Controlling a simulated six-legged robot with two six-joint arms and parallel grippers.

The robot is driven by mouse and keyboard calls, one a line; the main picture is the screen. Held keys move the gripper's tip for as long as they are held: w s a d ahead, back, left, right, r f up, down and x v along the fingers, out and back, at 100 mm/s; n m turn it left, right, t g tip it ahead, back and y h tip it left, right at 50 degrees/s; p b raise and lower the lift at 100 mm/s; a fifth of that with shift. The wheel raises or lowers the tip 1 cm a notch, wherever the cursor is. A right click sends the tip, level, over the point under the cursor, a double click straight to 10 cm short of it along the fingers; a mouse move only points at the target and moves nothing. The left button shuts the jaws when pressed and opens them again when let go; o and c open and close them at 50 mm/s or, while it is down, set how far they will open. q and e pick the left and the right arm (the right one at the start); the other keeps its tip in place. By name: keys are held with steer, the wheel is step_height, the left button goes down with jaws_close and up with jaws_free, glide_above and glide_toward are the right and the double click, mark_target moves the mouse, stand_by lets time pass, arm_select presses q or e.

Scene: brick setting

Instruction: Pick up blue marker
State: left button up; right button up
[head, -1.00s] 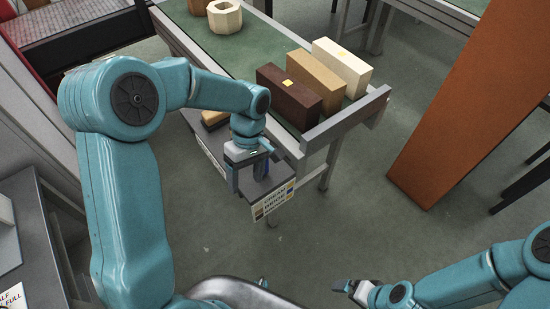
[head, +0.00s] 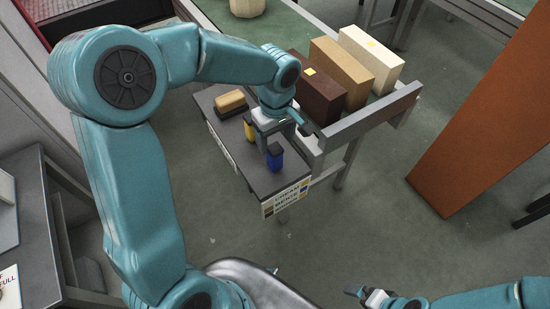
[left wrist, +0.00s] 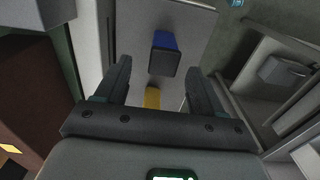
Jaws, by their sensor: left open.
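The blue marker (head: 276,163) is a short blocky piece with a dark end, on the front part of a small grey side table (head: 236,153). In the left wrist view the blue marker (left wrist: 165,41) shows just beyond the gap between my fingertips. My left gripper (head: 284,136) is open and empty, close above the table by the marker. Both fingers of the left gripper (left wrist: 160,72) show in the wrist view. A yellow marker (head: 249,131) stands behind the blue one. My right gripper (head: 362,294) is low at the bottom right; its jaw state is unclear.
A tan block-like brush (head: 230,101) lies at the table's back. A sign (head: 286,197) hangs on its front edge. Beside it, a conveyor with a grey end rail (head: 368,115) carries dark brown (head: 317,88), tan (head: 341,73) and cream (head: 371,60) bricks.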

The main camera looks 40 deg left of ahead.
mark_target(274, 158)
arm_select(q)
steer(key=shift+d+f, duration=0.2)
steer(key=shift+f, duration=0.85)
steer(key=shift+s+a+f, duration=0.1)
steer(key=shift+a+f, duration=0.05)
steer(key=shift+f, duration=0.05)
steer(key=f, duration=0.4)
steer(key=shift+s+f+p, duration=0.2)
steer(key=shift+f+p, duration=0.1)
steer(key=shift+f, duration=0.25)
steer(key=c, duration=1.1)
